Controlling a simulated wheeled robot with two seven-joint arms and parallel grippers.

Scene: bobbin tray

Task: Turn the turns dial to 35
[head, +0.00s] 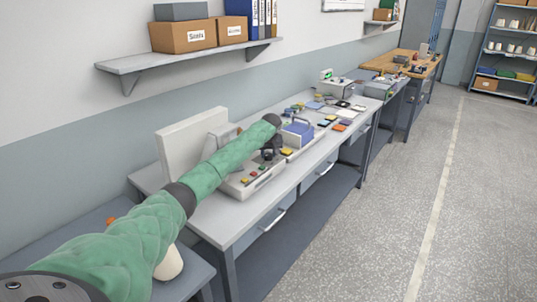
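A pale grey machine (237,188) with a row of small red, yellow and green buttons stands at the near end of the long workbench. No dial can be made out on it; my arm covers part of it, and any scale or number is too small to read. My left arm in its green sleeve reaches across the bench from the lower left. My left gripper (268,156) is dark and small, pointing down at the machine's right end. I cannot tell whether it touches anything or whether its fingers are apart. My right gripper is out of view.
A large pale panel (178,150) stands upright behind the machine. Several small coloured items lie farther along the bench (238,227). A wall shelf (130,65) holds boxes and binders. The floor at right is clear.

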